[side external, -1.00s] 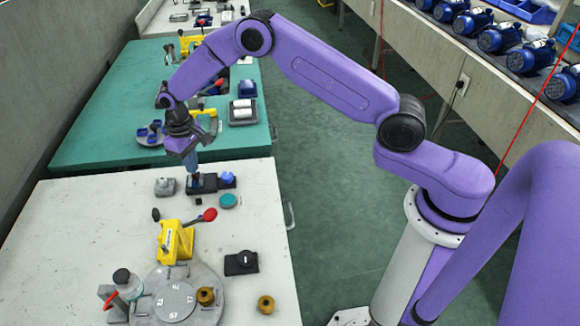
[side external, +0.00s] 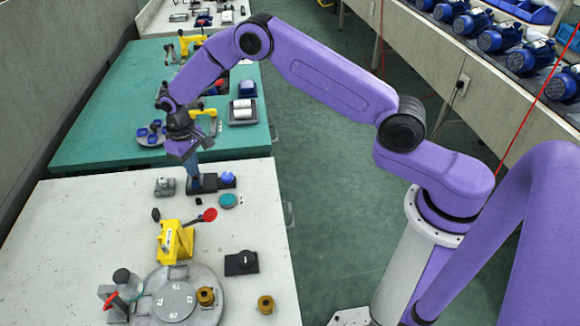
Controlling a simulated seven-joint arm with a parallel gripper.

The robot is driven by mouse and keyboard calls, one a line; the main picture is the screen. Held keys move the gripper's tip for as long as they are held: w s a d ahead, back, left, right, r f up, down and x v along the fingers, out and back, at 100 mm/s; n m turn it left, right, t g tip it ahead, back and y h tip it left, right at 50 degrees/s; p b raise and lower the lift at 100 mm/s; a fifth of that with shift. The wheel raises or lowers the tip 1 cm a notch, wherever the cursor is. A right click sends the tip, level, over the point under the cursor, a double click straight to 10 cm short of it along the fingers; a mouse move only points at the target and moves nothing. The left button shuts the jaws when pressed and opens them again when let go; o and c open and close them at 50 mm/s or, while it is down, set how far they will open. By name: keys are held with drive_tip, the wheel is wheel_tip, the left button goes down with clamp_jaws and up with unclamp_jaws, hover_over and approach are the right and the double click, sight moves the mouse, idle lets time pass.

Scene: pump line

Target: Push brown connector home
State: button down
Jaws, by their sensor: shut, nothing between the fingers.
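My gripper (side external: 194,180) points down at the dark block (side external: 208,186) near the far edge of the white table, its fingers shut with nothing between them. The fingertips are at or just above the left part of the block; I cannot tell whether they touch it. A blue piece (side external: 228,179) sits at the block's right end, beside the fingers. I cannot make out a brown connector at the block; the fingers hide part of it. One brown-gold ring-shaped part (side external: 205,296) sits on the grey round plate, and another (side external: 265,304) lies on the table.
A small grey block (side external: 165,187) stands left of the fingers and a teal disc (side external: 228,201) lies in front. A yellow clamp (side external: 176,242) with a red-knobbed lever and a black box (side external: 241,263) stand nearer.

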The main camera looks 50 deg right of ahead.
idle(0.3)
drive_tip(key=shift+r, duration=3.5)
drive_tip(key=s+a+r+n, duration=0.1)
drive_tip(key=s+r+n, duration=0.1)
drive_tip(key=s+r, duration=0.3)
drive_tip(key=s+r+n, duration=0.1)
drive_tip(key=s+r, duration=0.1)
drive_tip(key=s, duration=0.6)
drive_tip(key=s+a+r+n, duration=0.1)
drive_tip(key=s+r+n, duration=0.1)
drive_tip(key=s+r, duration=0.3)
drive_tip(key=s+d+n, duration=0.2)
drive_tip(key=s+d, duration=0.4)
drive_tip(key=s, duration=0.6)
drive_tip(key=s+d+n, duration=0.2)
drive_tip(key=s+d, duration=0.4)
drive_tip(key=s, duration=0.6)
drive_tip(key=shift+s+d+n, duration=0.15)
drive_tip(key=shift+s+n, duration=0.1)
drive_tip(key=shift+n, duration=0.05)
